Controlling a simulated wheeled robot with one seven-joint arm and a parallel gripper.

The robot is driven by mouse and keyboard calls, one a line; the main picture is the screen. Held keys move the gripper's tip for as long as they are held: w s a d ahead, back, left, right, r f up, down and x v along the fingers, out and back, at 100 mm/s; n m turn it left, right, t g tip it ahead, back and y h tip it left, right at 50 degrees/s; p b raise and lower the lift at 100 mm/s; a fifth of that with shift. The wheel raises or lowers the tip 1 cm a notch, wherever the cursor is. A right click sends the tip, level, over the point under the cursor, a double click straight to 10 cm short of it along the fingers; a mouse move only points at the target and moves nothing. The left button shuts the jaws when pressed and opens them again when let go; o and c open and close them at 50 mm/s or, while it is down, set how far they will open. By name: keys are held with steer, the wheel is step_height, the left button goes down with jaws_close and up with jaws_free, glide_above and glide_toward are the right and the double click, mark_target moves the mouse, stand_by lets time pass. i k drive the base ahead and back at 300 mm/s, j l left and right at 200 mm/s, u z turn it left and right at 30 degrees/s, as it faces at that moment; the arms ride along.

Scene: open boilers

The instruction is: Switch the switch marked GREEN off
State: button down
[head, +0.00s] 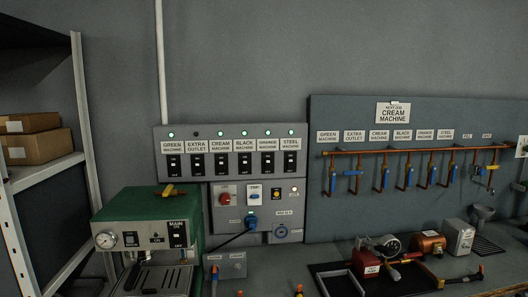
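The switch marked GREEN MACHINE (173,165) is the leftmost black switch in the row on the grey wall panel (205,187). Its label (172,147) is just above it, and a small green lamp (171,135) above the label is lit. The lever's exact position is too small to tell. Beside it stand the switches for EXTRA OUTLET (197,165), CREAM (221,164) and several more to the right. The EXTRA OUTLET lamp (196,134) looks dark; the others are lit. My gripper is not in view.
A green coffee machine (150,205) with its own MAIN switch (178,234) stands below left of the panel. A lower box (225,210) carries a red knob and a plugged blue cable. Pipes with valves (385,178) hang right. Shelving (35,175) stands left. Tools lie on the counter.

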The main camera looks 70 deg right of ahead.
mark_target(173, 166)
steer(key=z, duration=2.05)
